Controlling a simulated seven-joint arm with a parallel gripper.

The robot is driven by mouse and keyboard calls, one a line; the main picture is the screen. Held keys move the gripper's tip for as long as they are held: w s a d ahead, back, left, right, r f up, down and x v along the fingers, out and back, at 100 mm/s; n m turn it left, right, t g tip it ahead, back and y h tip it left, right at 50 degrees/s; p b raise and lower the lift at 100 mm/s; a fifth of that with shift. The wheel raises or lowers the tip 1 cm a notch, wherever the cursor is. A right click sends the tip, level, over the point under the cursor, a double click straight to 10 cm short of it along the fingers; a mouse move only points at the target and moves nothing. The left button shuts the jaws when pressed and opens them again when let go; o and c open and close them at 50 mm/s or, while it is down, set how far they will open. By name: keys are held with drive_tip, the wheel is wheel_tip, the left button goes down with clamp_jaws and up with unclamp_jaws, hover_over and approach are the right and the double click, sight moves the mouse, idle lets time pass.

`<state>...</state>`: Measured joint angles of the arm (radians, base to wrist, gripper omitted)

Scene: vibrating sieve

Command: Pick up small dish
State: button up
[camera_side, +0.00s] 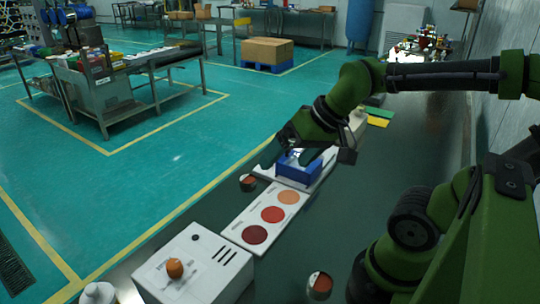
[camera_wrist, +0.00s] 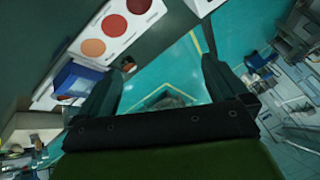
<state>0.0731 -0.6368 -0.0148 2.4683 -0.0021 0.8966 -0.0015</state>
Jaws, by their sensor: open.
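A small round dish (camera_side: 248,183) with reddish-brown contents sits at the left edge of the dark bench, beside the white panels. A similar dish (camera_side: 320,285) sits near the front of the bench. Which one the task means I cannot tell. A small dish (camera_wrist: 128,64) also shows in the wrist view, close to the left finger and partly hidden. My gripper (camera_side: 290,157) is open, fingers spread, above and around the blue box area, to the upper right of the first dish. The gripper in the wrist view (camera_wrist: 162,66) has nothing between its fingers.
A blue box (camera_side: 299,170) stands on a white panel just under my gripper. A white panel (camera_side: 240,229) with three coloured circles lies in front. A white machine box (camera_side: 206,262) with an orange knob-like object (camera_side: 175,268) stands at front left.

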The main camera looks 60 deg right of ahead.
drive_tip(key=shift+s+a+r+n+t+y, duration=0.15)
drive_tip(key=shift+s+a+r+n+t, duration=0.15)
drive_tip(key=shift+a, duration=0.2)
drive_tip(key=shift+s+a+r+n+t+y, duration=0.15)
drive_tip(key=shift+s+a+r+n, duration=0.1)
drive_tip(key=shift+s+a, duration=0.2)
drive_tip(key=shift+c, duration=0.8)
drive_tip(key=shift+a+r, duration=0.15)
drive_tip(key=shift+c, duration=0.8)
